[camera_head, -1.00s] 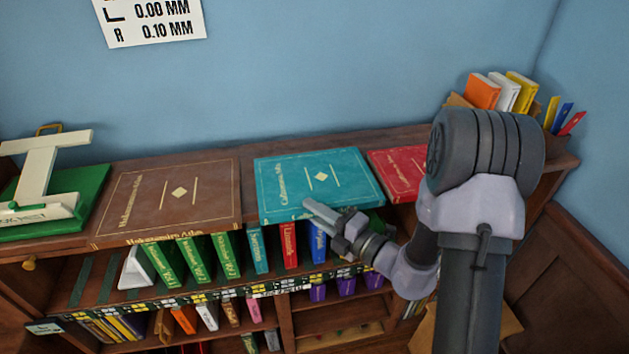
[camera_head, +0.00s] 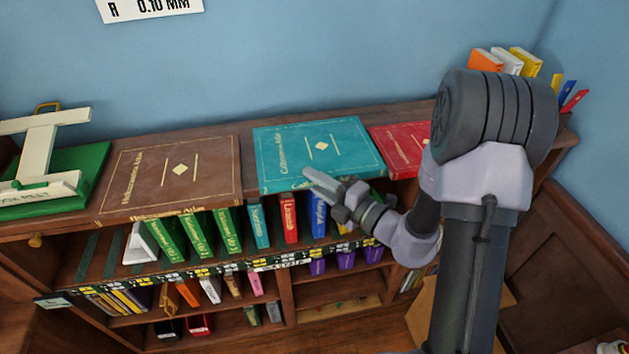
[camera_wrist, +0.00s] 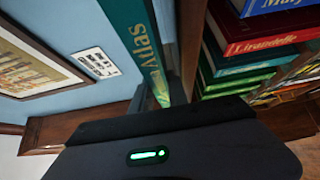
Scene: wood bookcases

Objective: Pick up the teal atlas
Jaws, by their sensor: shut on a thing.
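The teal atlas (camera_head: 318,150) lies flat on top of the bookcase, its gold-lettered cover facing up, between a brown atlas and a red one. My gripper (camera_head: 312,178) is at its front edge, right of the middle, and is shut on it. In the wrist view the atlas spine (camera_wrist: 140,45) with the word "Atlas" runs down to the jaws. The fingertips are mostly hidden there by the dark gripper body (camera_wrist: 170,150).
The brown atlas (camera_head: 175,172) lies to the left and the red atlas (camera_head: 400,150) close on the right. Upright books (camera_head: 288,218) fill the shelf below my gripper. A green book with a cream stand (camera_head: 40,150) is at far left. The blue wall (camera_head: 330,60) is behind.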

